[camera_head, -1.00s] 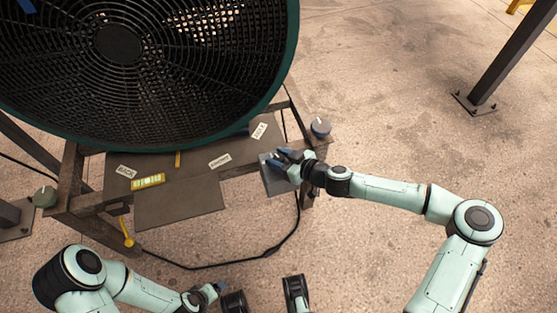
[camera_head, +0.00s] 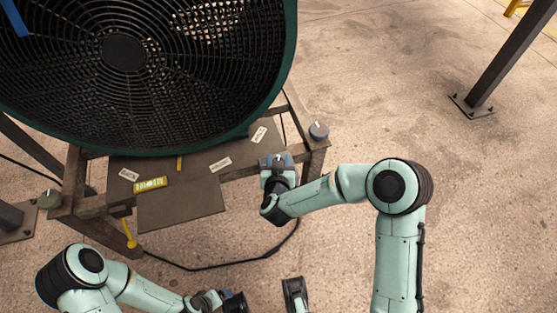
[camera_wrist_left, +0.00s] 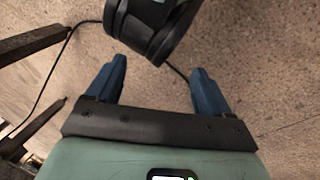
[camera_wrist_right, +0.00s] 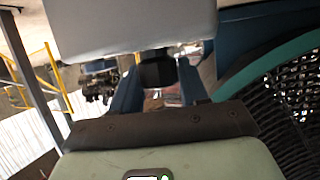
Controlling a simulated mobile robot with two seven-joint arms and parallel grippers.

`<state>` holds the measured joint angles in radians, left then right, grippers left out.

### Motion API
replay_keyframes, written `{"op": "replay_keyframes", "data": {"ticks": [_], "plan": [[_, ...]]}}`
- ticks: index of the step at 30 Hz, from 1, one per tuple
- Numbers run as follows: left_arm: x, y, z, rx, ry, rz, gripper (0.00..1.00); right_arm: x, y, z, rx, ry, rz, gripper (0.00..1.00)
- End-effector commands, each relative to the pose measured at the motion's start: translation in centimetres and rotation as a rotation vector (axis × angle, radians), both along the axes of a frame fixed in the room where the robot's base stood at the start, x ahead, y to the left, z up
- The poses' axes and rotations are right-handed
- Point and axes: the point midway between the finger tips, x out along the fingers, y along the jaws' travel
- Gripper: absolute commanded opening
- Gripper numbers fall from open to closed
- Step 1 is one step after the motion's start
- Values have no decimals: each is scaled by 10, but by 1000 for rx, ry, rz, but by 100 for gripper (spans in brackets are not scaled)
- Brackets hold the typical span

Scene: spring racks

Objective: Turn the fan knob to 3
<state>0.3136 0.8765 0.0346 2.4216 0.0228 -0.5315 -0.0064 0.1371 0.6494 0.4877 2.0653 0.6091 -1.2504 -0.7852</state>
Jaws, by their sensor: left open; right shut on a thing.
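The large black fan (camera_head: 122,55) with a green rim fills the upper left of the head view. Its grey control box (camera_wrist_right: 130,25) shows at the top of the right wrist view. A dark fan knob (camera_wrist_right: 157,68) sticks out of the box between my right fingers. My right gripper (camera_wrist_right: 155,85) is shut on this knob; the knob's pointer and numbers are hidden. In the head view my right gripper (camera_head: 277,160) is at the box, mostly covered by my wrist. My left gripper (camera_wrist_left: 160,85) is open and empty, low over the floor.
A black cable (camera_head: 215,266) crosses the floor.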

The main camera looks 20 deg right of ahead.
Motion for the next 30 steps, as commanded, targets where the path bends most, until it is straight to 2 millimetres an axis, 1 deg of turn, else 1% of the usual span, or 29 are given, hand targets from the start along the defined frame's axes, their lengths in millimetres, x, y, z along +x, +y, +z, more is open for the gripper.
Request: {"op": "replay_keyframes", "data": {"ticks": [1, 9, 15, 21, 30], "plan": [[-4, -2, 4, -5, 9, -4, 81, 0, 3, 1, 2, 2, -42, 13], [-24, -12, 21, -32, 64, -28, 81, 0, 2, 1, 2, 2, -288, 13], [-38, -18, 32, -49, 102, -42, 81, 0, 1, -1, 2, 4, -437, 13], [-49, -23, 40, -62, 131, -55, 81, 0, 1, -2, 4, 5, -538, 13], [-54, -25, 44, -69, 146, -60, 81, 0, -1, -4, 4, 8, -602, 13]]}}
